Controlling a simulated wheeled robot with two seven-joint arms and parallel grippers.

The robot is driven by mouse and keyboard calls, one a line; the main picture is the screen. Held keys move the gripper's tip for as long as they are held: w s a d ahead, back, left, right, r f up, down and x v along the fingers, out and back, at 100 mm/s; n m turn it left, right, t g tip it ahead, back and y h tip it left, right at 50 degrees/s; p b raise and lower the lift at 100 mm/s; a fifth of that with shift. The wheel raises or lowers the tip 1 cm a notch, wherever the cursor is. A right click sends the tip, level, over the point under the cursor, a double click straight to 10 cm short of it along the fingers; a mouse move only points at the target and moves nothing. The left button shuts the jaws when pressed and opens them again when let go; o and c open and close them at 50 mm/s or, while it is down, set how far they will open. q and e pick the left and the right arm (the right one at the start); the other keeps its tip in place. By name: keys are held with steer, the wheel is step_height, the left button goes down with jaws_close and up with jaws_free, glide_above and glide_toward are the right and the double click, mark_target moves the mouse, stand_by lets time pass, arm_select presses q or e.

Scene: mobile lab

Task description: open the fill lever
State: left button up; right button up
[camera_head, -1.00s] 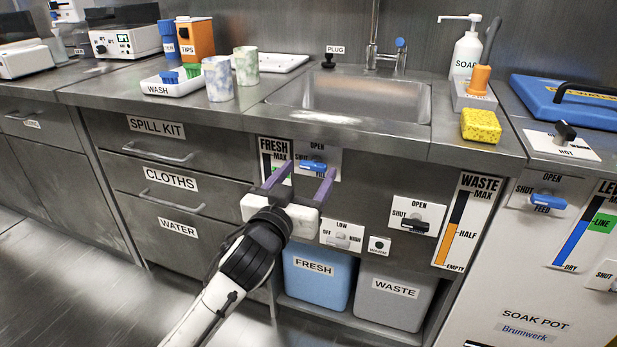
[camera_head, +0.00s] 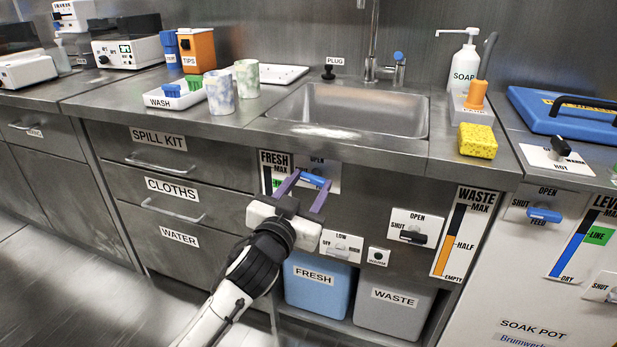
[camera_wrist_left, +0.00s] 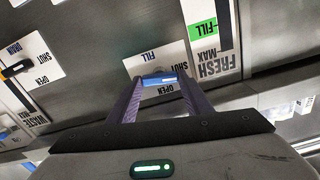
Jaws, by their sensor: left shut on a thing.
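The fill lever (camera_head: 314,180) is a small blue handle on a white plate marked OPEN, SHUT and FILL, on the cabinet front below the sink. My left gripper (camera_head: 312,181) reaches up to it from below, with one purple finger at each end of the handle. The left wrist view shows the blue lever (camera_wrist_left: 163,80) between the fingertips (camera_wrist_left: 160,82), and the gripper is shut on it. The lever lies nearly crosswise, and the fingers partly cover the plate lettering. My right gripper is not in view.
The FRESH gauge (camera_head: 272,172) is just left of the lever. The low/high switch plate (camera_head: 341,246) and the drain lever plate (camera_head: 414,228) are to the right. The blue FRESH bin (camera_head: 316,288) and grey WASTE bin (camera_head: 395,312) stand below. The counter edge overhangs above.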

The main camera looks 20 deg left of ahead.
arm_select(q)
steer(key=shift+r+m+p, duration=0.15)
steer(key=shift+m+p, duration=0.45)
steer(key=shift+m, duration=0.2)
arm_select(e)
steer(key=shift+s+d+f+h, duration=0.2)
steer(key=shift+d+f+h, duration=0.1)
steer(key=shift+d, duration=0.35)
arm_select(q)
steer(key=o, duration=1.1)
steer(key=shift+c, duration=0.2)
steer(key=s+p, duration=0.2)
steer(key=s, duration=0.8)
steer(key=shift+s+a, duration=0.2)
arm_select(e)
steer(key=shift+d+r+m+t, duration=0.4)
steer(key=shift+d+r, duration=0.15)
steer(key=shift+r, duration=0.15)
